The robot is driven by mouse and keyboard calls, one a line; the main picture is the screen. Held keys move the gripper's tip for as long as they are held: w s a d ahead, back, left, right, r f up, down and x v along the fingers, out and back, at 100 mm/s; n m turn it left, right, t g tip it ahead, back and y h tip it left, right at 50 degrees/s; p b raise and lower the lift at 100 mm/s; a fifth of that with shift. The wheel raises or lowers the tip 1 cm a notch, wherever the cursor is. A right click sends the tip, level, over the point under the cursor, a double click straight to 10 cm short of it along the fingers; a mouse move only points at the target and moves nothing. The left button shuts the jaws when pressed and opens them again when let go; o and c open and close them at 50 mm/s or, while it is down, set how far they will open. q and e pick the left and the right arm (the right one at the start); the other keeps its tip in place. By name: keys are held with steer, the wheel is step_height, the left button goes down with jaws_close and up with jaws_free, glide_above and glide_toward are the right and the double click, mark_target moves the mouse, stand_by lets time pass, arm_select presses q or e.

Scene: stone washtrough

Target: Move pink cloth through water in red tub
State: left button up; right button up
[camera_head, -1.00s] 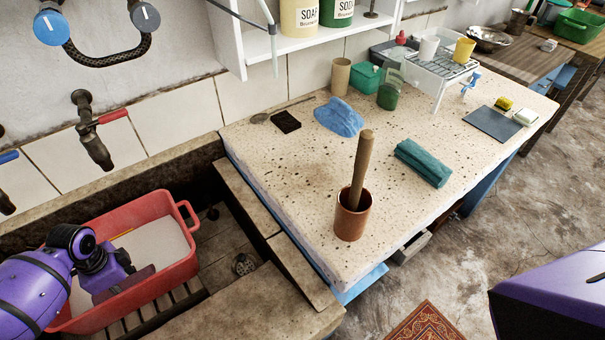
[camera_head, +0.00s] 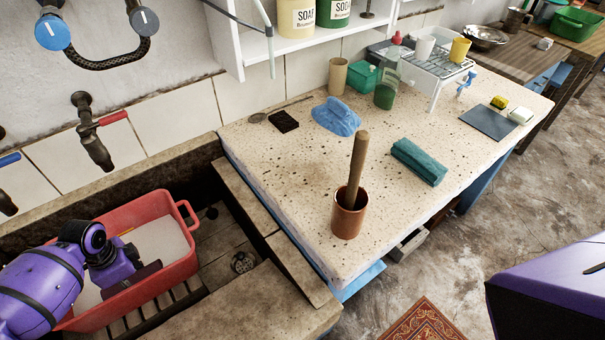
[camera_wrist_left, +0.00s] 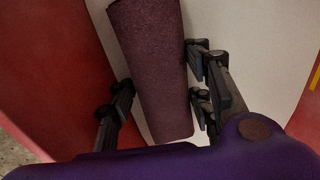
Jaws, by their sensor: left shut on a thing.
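The red tub (camera_head: 178,278) sits in the stone trough at the lower left, with pale water (camera_head: 158,240) showing inside. My left gripper (camera_wrist_left: 162,95) is down inside the tub. It is shut on the cloth (camera_wrist_left: 155,60), a dark maroon roll whose near end shows between the fingers in the left wrist view. In the head view only a dark edge of the cloth (camera_head: 142,278) shows beside my gripper. How deep the cloth lies in the water I cannot tell. My right gripper is not in view.
The trough rim (camera_head: 245,195) and speckled counter (camera_head: 290,180) are right of the tub. A copper pot (camera_head: 348,220) with a wooden pestle, a blue cloth (camera_head: 337,117) and a teal cloth (camera_head: 419,162) stand or lie there. A red-handled tap (camera_head: 93,145) projects behind the tub.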

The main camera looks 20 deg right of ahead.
mark_target(143, 275)
arm_select(q)
steer(key=shift+s+a, duration=0.2)
steer(key=shift+a, duration=0.5)
steer(key=shift+s+a, duration=0.15)
steer(key=shift+a, duration=0.55)
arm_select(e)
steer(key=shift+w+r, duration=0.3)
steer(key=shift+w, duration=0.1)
arm_select(q)
steer(key=shift+d, duration=0.1)
steer(key=d, duration=0.2)
steer(key=w+d, duration=0.1)
steer(key=d, duration=0.2)
steer(key=shift+w+d, duration=0.3)
steer(key=shift+d, duration=0.05)
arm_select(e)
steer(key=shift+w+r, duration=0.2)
